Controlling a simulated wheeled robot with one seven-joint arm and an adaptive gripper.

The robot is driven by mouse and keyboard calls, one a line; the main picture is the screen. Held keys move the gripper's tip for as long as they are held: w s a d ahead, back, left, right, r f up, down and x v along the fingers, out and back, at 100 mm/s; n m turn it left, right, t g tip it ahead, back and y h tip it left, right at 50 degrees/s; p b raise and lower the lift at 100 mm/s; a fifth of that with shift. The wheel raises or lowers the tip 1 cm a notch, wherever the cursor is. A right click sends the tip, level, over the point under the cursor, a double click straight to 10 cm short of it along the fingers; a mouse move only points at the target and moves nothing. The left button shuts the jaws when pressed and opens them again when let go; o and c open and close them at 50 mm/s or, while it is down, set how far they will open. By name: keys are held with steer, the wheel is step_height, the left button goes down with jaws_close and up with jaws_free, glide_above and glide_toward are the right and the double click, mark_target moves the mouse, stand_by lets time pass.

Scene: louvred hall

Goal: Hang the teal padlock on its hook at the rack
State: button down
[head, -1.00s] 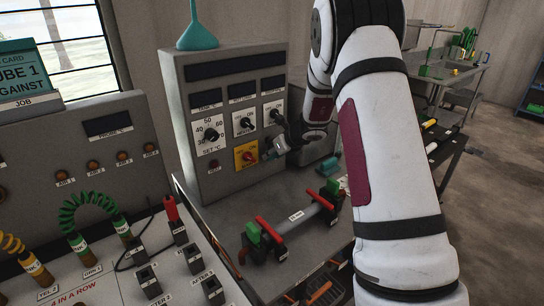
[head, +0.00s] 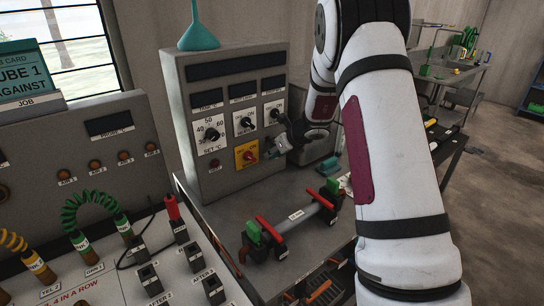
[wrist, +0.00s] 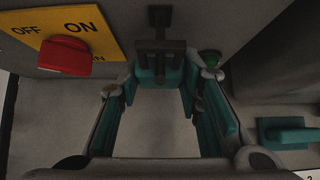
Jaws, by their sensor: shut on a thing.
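My gripper (wrist: 163,78) is close to the front of the grey cabinet, just right of the red switch; in the head view it (head: 276,148) is small and partly dark. Its teal-padded fingers are shut on what looks like the teal padlock (wrist: 163,76), with a dark shackle-like bar above it. The padlock's teal blends with the finger pads, so its outline is unclear. A dark upright piece meets the bar; I cannot tell whether they are linked. No rack hook is clearly recognisable.
The red switch (wrist: 64,55) sits on a yellow OFF/ON plate beside my left finger. A teal block (wrist: 288,132) lies on the bench to the right. A clamped tube with red and green handles (head: 296,222) lies in front. A teal funnel (head: 198,30) stands on the cabinet (head: 210,175).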

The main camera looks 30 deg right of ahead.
steer(key=s+d, duration=0.1)
steer(key=s, duration=0.7)
steer(key=shift+s+d, duration=0.15)
steer(key=shift+d, duration=0.15)
steer(key=shift+a, duration=0.1)
